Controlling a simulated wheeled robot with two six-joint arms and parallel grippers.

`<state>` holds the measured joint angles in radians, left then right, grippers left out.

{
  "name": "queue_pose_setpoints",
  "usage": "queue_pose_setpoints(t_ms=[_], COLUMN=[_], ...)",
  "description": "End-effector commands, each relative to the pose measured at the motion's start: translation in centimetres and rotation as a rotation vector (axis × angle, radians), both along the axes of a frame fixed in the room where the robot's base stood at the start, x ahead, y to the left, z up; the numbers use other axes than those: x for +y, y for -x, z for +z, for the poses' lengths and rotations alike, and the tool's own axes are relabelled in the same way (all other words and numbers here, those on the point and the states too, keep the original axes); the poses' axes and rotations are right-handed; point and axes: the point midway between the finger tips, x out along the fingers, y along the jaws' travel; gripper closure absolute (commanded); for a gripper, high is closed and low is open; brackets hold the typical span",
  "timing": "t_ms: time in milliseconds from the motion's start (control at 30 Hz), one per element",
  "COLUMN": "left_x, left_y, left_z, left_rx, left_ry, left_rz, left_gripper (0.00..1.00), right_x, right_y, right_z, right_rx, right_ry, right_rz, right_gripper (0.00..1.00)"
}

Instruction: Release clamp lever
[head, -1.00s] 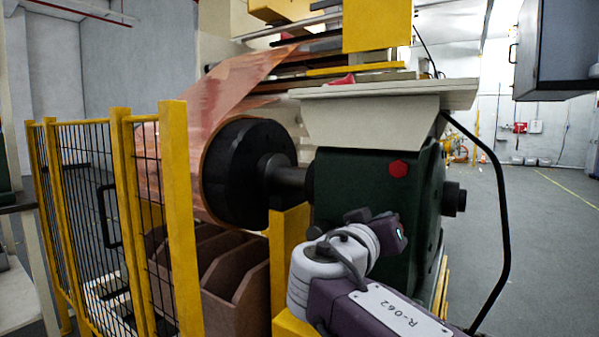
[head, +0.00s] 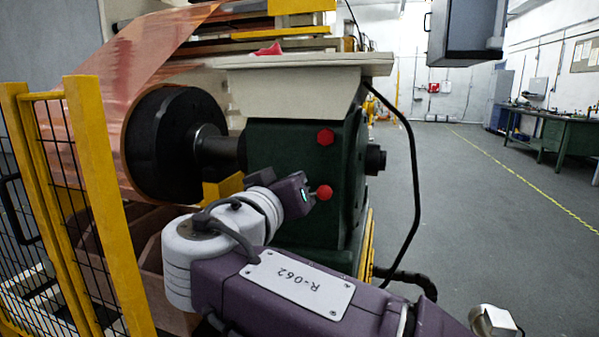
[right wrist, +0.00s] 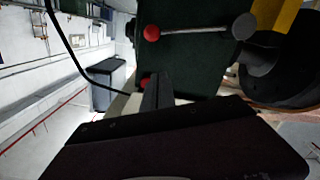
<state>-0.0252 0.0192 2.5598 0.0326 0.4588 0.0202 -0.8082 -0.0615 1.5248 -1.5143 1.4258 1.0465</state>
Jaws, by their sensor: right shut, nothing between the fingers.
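The clamp lever has a red ball knob (head: 324,192) on the dark green machine housing (head: 290,150); it also shows in the right wrist view (right wrist: 152,33). There its thin metal rod (right wrist: 195,30) runs right to a grey hub (right wrist: 243,26). In the head view my right wrist covers the hub and most of the rod. My right gripper (right wrist: 157,92) is shut and empty, its dark fingers near the housing, below the rod in the wrist view. I see a gap between fingers and rod there. My left gripper is out of view.
A red hexagonal knob (head: 325,137) sits above the lever. A black roll (head: 170,150) carrying copper foil (head: 125,60) is left of the housing, behind a yellow mesh fence (head: 95,180). A black cable (head: 415,190) hangs at right, with open floor (head: 480,210) beyond.

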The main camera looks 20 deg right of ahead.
Motion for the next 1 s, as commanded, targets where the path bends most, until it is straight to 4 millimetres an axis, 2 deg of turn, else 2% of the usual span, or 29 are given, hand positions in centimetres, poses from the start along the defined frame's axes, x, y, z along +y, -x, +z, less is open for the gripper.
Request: queue_pose_setpoints(t_ms=[200,567,667,733,767,800,867,900,967,1000], left_x=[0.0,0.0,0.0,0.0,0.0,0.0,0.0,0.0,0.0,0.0], left_y=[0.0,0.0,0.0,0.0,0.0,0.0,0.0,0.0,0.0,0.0], left_z=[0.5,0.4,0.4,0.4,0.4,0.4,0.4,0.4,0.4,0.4], left_rx=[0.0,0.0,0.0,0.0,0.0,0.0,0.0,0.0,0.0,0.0], left_ry=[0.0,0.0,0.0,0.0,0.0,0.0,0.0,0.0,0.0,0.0], left_rz=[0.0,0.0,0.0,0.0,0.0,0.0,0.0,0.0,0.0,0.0], left_gripper=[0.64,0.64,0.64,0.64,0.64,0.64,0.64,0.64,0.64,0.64], right_x=[1.5,1.5,-0.6,-4.4,-6.4,-8.7,-11.5,-13.0,-14.9,-15.7], right_y=[2.0,2.2,1.8,1.3,1.1,1.0,1.0,1.2,2.1,3.1], right_z=[0.2,0.2,0.1,-0.5,-1.7,-4.2,-8.9,-12.4,-17.6,-21.2], right_rx=[0.0,-0.002,0.0,0.017,0.049,0.12,0.255,0.358,0.519,0.629], right_ry=[0.0,0.0,0.002,0.019,0.037,0.043,0.027,0.01,-0.03,-0.067], right_rz=[0.002,-0.001,-0.061,-0.174,-0.231,-0.297,-0.356,-0.378,-0.398,-0.401], right_gripper=[1.0,1.0,1.0,1.0,1.0,1.0,1.0,1.0,1.0,1.0])
